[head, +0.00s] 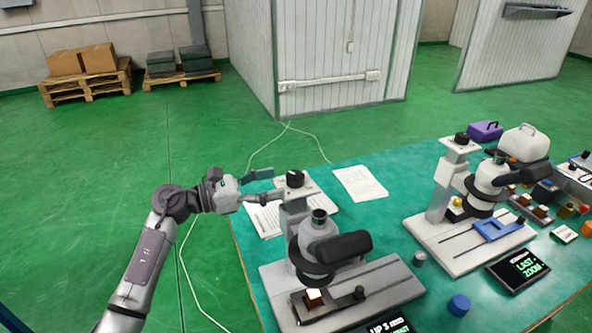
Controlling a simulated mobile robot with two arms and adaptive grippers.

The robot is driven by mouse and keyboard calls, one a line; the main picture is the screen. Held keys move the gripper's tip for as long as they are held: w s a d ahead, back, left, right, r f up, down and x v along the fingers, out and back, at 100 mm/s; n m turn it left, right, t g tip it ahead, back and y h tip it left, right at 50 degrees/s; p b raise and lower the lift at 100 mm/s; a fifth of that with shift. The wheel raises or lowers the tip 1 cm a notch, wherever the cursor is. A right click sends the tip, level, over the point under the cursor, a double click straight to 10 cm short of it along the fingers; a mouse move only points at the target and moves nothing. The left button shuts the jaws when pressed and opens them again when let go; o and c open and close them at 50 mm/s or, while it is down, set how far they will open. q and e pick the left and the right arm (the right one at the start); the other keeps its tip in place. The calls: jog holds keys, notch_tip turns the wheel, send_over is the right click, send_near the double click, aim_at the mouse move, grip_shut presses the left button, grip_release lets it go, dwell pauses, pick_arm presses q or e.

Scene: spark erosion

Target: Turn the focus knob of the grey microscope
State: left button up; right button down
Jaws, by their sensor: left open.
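The grey microscope (318,235) stands on a flat grey base at the near left of the green table. A black knob (295,179) sits on top of its column; the frame does not show for sure whether this is the focus knob. My left gripper (266,187) comes in from the left and is open, its fingers pointing at the column top just left of the black knob. Nothing shows between the fingers. I cannot tell whether a finger touches the column. My right gripper is not in view.
A white microscope (488,180) stands farther right on the green table (401,178). Papers (360,183) lie at the back edge. A small screen (519,269), a blue cap (459,305) and a grey cylinder (419,258) lie between and in front. The floor to the left is open.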

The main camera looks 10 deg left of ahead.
aim_at(290, 176)
pick_arm(q)
jog(key=x, duration=0.2)
jog(key=p+x, duration=0.1)
jog(key=x, duration=0.1)
jog(key=shift+w+d+r, duration=0.2)
jog(key=shift+d, duration=0.15)
jog(key=shift+w+d+f+p, duration=0.15)
jog(key=shift+w+d+p, duration=0.2)
jog(key=shift+d, duration=0.25)
jog(key=shift+c, duration=0.3)
